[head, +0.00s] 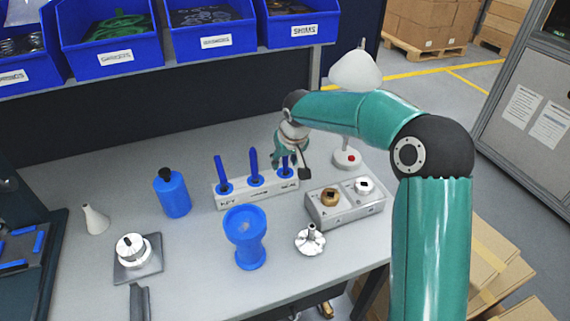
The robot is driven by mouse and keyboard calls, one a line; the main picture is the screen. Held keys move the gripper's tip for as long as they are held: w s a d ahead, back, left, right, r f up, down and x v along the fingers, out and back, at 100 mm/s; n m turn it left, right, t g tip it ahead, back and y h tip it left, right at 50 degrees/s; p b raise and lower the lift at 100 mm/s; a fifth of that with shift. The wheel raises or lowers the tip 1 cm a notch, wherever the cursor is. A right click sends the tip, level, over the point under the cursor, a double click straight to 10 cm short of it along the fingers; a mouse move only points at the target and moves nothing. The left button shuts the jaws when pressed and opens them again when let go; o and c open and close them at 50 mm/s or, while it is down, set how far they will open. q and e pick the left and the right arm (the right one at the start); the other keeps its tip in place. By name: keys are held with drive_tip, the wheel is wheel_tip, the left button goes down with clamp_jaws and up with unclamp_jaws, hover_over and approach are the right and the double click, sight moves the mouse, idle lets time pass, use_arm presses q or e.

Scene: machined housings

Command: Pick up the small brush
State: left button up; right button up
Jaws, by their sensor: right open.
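A pale holder block (230,199) stands on the bench with three blue upright tools in it: a left one (221,172), a middle one (254,166) and a right one (285,170). Their working ends are hidden in the block, so I cannot tell by shape which is the small brush. The lettering on the block is too small to read surely. My right gripper (289,164) is open, pointing down at the right tool, with its fingers around or just in front of that handle. Contact cannot be made out. My left gripper is out of view.
Right of the block is a grey fixture (345,213) with brass and silver parts, and a lamp base (347,159). In front stand a blue cup (246,238) and a silver flanged part (310,240). A blue bottle (172,193) is left. Blue bins (210,40) overhang the back.

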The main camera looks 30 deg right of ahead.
drive_tip(key=shift+f, duration=0.2)
clamp_jaws()
drive_tip(key=shift+r, duration=0.1)
